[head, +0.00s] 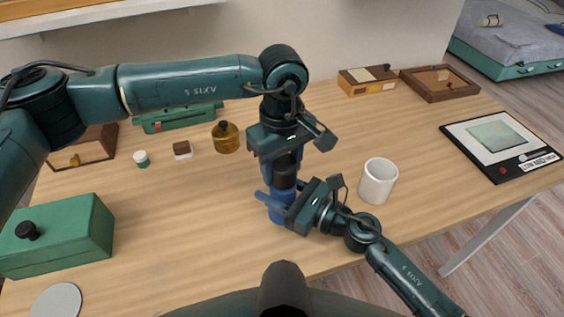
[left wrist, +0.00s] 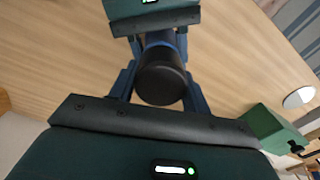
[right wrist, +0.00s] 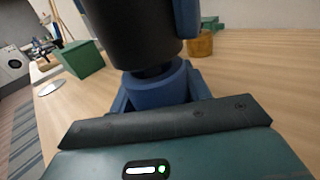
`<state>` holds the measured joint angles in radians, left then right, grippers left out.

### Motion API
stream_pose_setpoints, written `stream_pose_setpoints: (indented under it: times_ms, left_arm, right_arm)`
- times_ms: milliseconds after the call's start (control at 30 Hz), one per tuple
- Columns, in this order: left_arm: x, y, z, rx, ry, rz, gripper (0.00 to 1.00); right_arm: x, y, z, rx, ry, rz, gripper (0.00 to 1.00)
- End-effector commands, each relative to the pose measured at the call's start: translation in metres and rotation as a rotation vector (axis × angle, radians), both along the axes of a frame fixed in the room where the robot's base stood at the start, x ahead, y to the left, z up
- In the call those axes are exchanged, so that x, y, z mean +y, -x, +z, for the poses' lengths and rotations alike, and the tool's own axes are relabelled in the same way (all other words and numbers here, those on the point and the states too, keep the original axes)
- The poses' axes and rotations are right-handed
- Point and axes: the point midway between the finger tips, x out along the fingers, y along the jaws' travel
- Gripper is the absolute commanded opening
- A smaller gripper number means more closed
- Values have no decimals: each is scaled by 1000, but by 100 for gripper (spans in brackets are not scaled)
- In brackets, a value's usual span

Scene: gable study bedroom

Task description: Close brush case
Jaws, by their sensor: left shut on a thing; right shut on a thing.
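The brush case is upright, with a black cap (head: 284,172) above a blue body (head: 280,214). My left gripper (head: 284,160) comes down from above and is shut on the cap; the cap's round end faces the left wrist view (left wrist: 161,82). My right gripper (head: 278,202) comes from the right and is shut on the blue body, which also shows in the right wrist view (right wrist: 158,88). There, a narrower dark neck shows between cap and body. The cap is in line above the body. Whether the body's foot touches the table is unclear.
A white mug (head: 378,182) stands just right of my right gripper. A green box (head: 60,238) is at the left, with a brass jar (head: 226,138) behind.

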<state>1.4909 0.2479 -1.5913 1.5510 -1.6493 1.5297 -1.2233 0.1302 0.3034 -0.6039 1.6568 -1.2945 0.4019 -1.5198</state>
Motion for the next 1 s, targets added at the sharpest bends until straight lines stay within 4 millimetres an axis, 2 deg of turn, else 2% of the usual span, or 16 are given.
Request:
stream_pose_setpoints:
  times_ms: [467,500,800,1000]
  left_arm:
    - [0,0,-10,1,1,0,26]
    - [0,0,-10,0,0,0,50]
    - [0,0,-10,0,0,0,73]
    - [0,0,-9,0,0,0,73]
  right_arm:
    - [0,0,0,1,1,0,7]
    - [0,0,0,1,1,0,7]
    - [0,0,0,1,1,0,7]
    - [0,0,0,1,1,0,7]
